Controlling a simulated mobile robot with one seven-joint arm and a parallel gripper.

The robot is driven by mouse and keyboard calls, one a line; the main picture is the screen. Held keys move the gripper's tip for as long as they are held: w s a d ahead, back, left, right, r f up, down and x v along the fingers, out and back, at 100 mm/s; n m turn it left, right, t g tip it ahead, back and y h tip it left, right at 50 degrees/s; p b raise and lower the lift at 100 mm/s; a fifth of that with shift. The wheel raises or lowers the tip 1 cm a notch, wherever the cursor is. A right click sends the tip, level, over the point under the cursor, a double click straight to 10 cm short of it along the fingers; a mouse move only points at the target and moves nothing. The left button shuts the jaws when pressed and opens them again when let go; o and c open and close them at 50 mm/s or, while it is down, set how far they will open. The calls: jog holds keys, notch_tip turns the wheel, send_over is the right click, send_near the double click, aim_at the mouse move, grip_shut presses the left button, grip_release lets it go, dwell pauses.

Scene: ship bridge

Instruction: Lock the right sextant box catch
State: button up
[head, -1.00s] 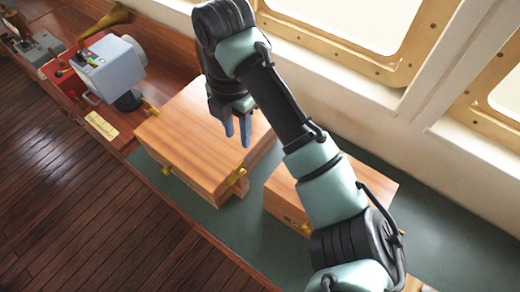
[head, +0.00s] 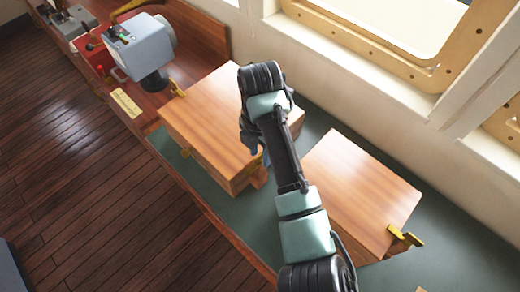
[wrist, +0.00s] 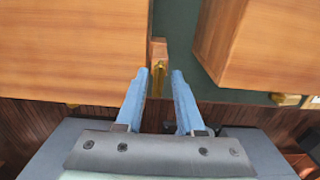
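The left wooden box (head: 205,115), which I take to be the sextant box, sits shut on the green counter. Its brass right catch (wrist: 158,76) shows on a small wooden block at the box's right end. In the head view my arm and gripper partly hide this catch, and I cannot tell if it is locked. My gripper (wrist: 160,73) is open, with its two blue fingers apart and empty. In the wrist view the catch appears between the fingertips; contact cannot be told. A brass left catch (head: 178,89) shows at the box's other end.
A second wooden box (head: 362,190) with a brass catch (head: 404,238) stands close to the right. A narrow strip of green counter (head: 262,225) separates the boxes. A grey instrument (head: 139,46) stands left. The window wall (head: 360,90) runs behind.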

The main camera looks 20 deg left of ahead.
jog(key=shift+c, duration=0.4)
grip_shut()
jog(key=shift+r, duration=0.1)
jog(key=m+p, duration=0.2)
jog(key=m, duration=0.2)
jog(key=shift+r+m+p, duration=0.1)
jog(key=shift+m+p, duration=0.2)
jog(key=m+p, duration=0.2)
jog(key=m, duration=0.2)
jog(key=shift+m, duration=0.3)
jog(key=m+p, duration=0.2)
jog(key=m, duration=0.2)
jog(key=shift+m, duration=0.3)
jog(key=shift+w+m+p, duration=0.1)
jog(key=shift+m+p, duration=0.85)
jog(key=shift+m, duration=1.15)
